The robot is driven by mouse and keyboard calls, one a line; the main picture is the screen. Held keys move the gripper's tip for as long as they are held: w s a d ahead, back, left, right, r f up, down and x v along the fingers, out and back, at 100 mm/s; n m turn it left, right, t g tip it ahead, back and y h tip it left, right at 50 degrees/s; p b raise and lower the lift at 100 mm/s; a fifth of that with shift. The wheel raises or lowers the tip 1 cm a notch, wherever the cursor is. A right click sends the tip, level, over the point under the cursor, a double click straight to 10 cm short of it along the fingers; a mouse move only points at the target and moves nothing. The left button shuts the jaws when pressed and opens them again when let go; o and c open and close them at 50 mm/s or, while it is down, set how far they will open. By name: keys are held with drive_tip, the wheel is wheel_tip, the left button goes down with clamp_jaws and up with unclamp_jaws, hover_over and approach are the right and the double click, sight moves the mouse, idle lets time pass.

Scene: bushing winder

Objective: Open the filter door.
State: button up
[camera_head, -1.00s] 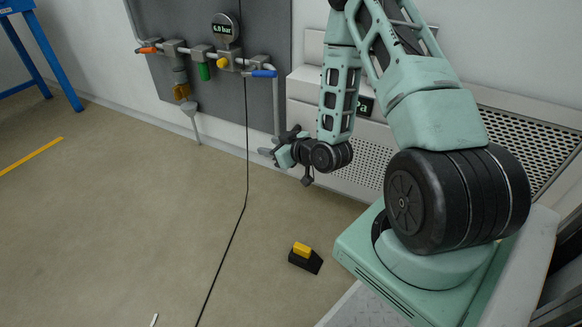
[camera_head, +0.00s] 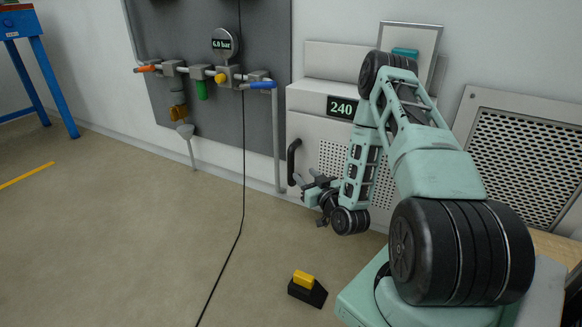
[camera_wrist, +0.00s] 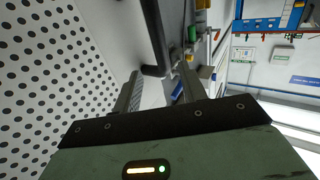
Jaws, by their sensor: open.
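The filter door is most likely the white perforated front (camera_head: 312,128) of the cabinet with the "240" display. It looks closed. Its black upright handle (camera_head: 292,162) is at the left edge. My gripper (camera_head: 305,182) is open beside the handle's lower part. In the wrist view, the black handle (camera_wrist: 153,71) shows between and beyond the tips of my open gripper (camera_wrist: 160,78). The perforated front (camera_wrist: 60,70) fills the left of that view. I cannot tell whether the fingers touch the handle. My arm hides the door's right part.
A grey panel with pipes, coloured valves and a gauge (camera_head: 225,43) is left of the cabinet. A black cable (camera_head: 243,160) hangs to the floor. A black and yellow wedge (camera_head: 307,288) lies on the floor. A perforated grille (camera_head: 530,150) is at right.

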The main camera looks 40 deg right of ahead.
sight(292, 163)
drive_tip(key=b+x, duration=0.3)
drive_tip(key=x, duration=0.7)
drive_tip(key=shift+w, duration=0.1)
drive_tip(key=shift+a, duration=0.1)
clamp_jaws()
